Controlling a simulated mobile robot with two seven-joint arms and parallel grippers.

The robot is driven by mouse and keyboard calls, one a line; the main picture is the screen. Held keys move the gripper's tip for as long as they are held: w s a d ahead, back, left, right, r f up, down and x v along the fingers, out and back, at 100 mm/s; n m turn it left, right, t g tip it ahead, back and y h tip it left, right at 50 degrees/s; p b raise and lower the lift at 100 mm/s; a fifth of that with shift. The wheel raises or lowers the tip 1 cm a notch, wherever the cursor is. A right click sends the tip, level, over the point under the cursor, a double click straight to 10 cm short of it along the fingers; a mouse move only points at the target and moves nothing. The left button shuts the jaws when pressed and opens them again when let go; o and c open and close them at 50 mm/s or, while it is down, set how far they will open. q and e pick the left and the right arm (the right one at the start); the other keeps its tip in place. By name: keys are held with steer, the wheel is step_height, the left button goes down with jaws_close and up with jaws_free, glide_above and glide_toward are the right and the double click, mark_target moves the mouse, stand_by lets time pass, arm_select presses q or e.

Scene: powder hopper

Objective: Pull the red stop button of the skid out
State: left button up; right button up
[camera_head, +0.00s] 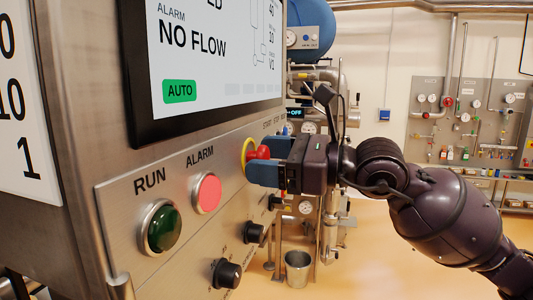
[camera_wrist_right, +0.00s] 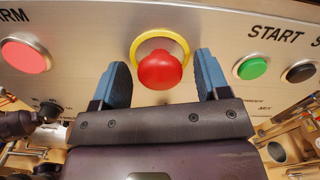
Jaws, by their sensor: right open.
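The red stop button (camera_wrist_right: 159,71) is a mushroom knob on a yellow ring, set in the skid's steel panel. In the head view the red button (camera_head: 261,152) shows only in part, behind my right gripper (camera_head: 262,161). My right gripper is open. In the right wrist view its two blue fingers (camera_wrist_right: 160,82) stand left and right of the knob, with a gap visible on each side. No contact between fingers and knob shows. My left gripper is not in view.
A red-pink ALARM lamp (camera_head: 207,193) and a green RUN lamp (camera_head: 161,228) sit left of the button. Black knobs (camera_head: 227,273) stick out below. A green START button (camera_wrist_right: 252,68) is to the right. The screen (camera_head: 218,60) above reads NO FLOW.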

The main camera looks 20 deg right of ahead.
steer(key=shift+w+a, duration=0.1)
steer(key=shift+c, duration=0.3)
jaws_close()
steer(key=shift+f+b, duration=0.1)
steer(key=shift+b, duration=0.35)
steer(key=shift+b+v, duration=0.35)
steer(key=shift+v, duration=0.45)
